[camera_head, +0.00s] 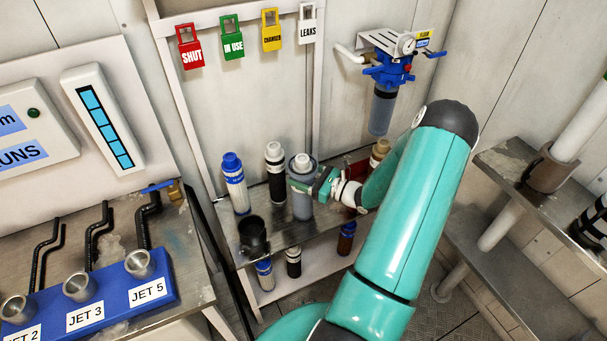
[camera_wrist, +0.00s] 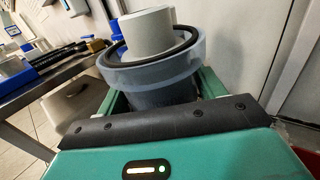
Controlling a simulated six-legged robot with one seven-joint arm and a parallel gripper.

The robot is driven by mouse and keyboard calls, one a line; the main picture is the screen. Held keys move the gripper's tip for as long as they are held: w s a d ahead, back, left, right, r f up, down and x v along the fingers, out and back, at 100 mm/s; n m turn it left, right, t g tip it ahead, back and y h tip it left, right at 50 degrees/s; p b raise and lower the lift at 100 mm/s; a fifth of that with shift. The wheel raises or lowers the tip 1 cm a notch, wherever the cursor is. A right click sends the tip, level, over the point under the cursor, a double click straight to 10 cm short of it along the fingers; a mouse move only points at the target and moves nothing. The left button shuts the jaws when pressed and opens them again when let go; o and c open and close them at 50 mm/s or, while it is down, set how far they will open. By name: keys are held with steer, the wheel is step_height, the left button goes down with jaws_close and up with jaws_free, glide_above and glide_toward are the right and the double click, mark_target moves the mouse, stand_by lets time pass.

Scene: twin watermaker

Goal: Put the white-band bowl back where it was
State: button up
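A grey-blue see-through bowl (camera_head: 302,206) with a white cartridge in it stands upright at the bench's middle in the head view. The same bowl (camera_wrist: 150,74) fills the top middle of the wrist view. My gripper (camera_head: 303,186) reaches it from the right, its green fingers on either side of the body below the rim. No clear gap shows, but whether the fingers press on it I cannot tell. No white band shows on this bowl; its lower side is partly hidden. Another bowl (camera_head: 382,110) hangs under the blue filter head (camera_head: 390,70) on the wall.
On the metal bench (camera_head: 290,234) stand a blue-capped bottle (camera_head: 234,183), a white-capped black bottle (camera_head: 275,172) and a black cup (camera_head: 253,236) close by. A tan-capped bottle (camera_head: 379,151) is partly behind my arm. More bottles stand on the lower shelf (camera_head: 318,279).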

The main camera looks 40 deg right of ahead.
steer(key=o, duration=0.4)
steer(key=shift+r, duration=0.1)
steer(key=shift+s, duration=0.15)
steer(key=v, duration=1.1)
steer(key=shift+s+d+r, duration=0.1)
steer(key=shift+s, duration=0.25)
